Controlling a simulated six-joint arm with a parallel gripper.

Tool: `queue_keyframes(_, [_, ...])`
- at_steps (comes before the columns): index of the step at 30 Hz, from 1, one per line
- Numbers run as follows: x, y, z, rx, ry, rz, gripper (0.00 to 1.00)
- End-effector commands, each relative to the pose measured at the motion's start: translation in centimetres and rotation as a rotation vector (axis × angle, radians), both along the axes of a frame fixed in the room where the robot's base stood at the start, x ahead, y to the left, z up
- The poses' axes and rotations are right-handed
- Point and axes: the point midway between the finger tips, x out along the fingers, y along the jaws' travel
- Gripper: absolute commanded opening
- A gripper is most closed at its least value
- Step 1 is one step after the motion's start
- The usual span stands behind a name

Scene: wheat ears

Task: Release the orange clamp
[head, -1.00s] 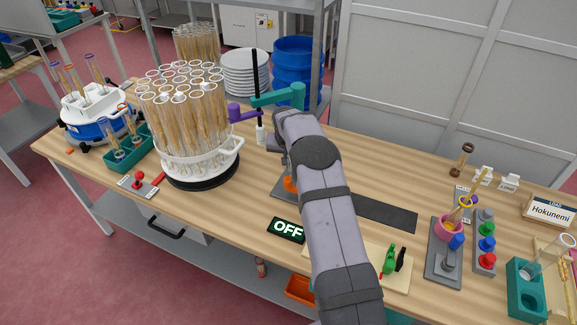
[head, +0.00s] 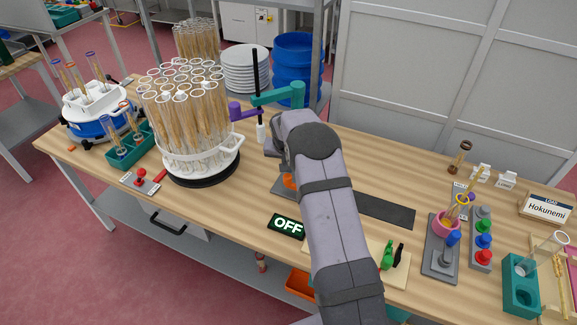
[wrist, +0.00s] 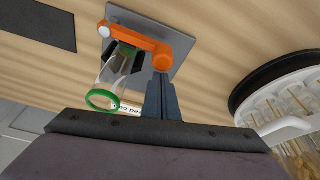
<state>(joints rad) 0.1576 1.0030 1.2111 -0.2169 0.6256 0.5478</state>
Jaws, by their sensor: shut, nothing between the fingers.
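The orange clamp (wrist: 136,38) shows in the wrist view, on a grey plate (wrist: 185,30). Its arm runs from a white knob at the left to a round orange pivot at the right. A clear tube with a green rim (wrist: 103,99) is at the clamp's left end, its rim toward the camera. In the head view only a bit of orange (head: 289,181) shows beside my arm. My gripper (wrist: 161,80) is shut and empty, its fingertips close to the orange pivot; whether they touch it I cannot tell. In the head view my arm hides the gripper.
A round rack of wheat tubes (head: 200,165) on a black turntable stands left of my arm. A teal and purple jointed arm (head: 275,98) is behind. An OFF sign (head: 287,227) lies in front. A dark mat (head: 385,211) and coloured knobs (head: 484,242) are at the right.

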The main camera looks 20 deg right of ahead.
Motion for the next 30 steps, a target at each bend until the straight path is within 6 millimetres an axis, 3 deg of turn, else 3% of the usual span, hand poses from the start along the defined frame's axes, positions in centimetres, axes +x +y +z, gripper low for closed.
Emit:
queue_keyframes(19, [-0.8, 0.9, 0.0, 0.002, 0.002, 0.114, 0.0])
queue_keyframes(30, [-2.9, 2.7, -0.2, 0.002, 0.001, 0.378, 0.0])
